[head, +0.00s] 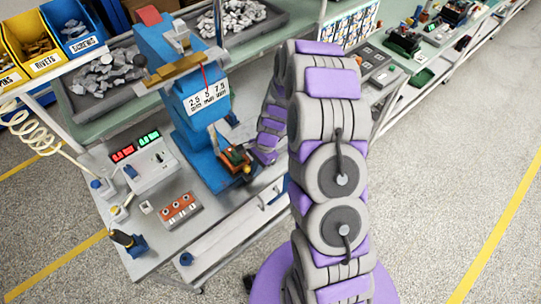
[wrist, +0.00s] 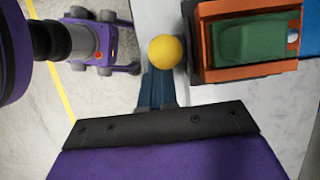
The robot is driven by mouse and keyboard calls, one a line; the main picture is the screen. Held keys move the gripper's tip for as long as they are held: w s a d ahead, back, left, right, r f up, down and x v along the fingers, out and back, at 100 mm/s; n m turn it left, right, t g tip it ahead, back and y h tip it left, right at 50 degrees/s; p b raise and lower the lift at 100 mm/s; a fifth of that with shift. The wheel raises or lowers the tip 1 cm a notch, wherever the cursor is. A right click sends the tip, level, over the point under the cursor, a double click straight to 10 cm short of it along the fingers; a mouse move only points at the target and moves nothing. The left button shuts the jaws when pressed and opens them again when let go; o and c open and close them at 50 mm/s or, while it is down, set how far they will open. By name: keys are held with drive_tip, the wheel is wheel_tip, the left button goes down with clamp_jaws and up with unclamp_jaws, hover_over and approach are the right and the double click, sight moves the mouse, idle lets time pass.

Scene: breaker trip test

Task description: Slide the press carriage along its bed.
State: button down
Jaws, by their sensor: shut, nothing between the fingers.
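The blue press (head: 187,95) stands on the bench, with a scale label on its front. At its foot is the orange carriage with a green block (head: 236,160). In the wrist view the carriage (wrist: 204,45) fills the upper right, and a yellow ball knob (wrist: 166,51) sits just left of it. My gripper (wrist: 161,74) is shut and empty, its fingertips right at the knob's lower edge. I cannot tell whether they touch it. In the head view my purple and grey arm reaches down beside the carriage and hides part of its right side.
Parts trays (head: 105,85) and labelled bins (head: 30,45) stand behind. Open floor (head: 440,180) lies to the right.

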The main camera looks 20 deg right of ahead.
sight(247, 173)
drive_tip(key=shift+s+a, duration=0.25)
drive_tip(key=shift+a, duration=0.45)
drive_tip(key=shift+s+a, duration=0.2)
drive_tip(key=shift+a, duration=0.45)
drive_tip(key=shift+s+a, duration=0.25)
drive_tip(key=shift+a, duration=0.45)
drive_tip(key=shift+d, duration=0.1)
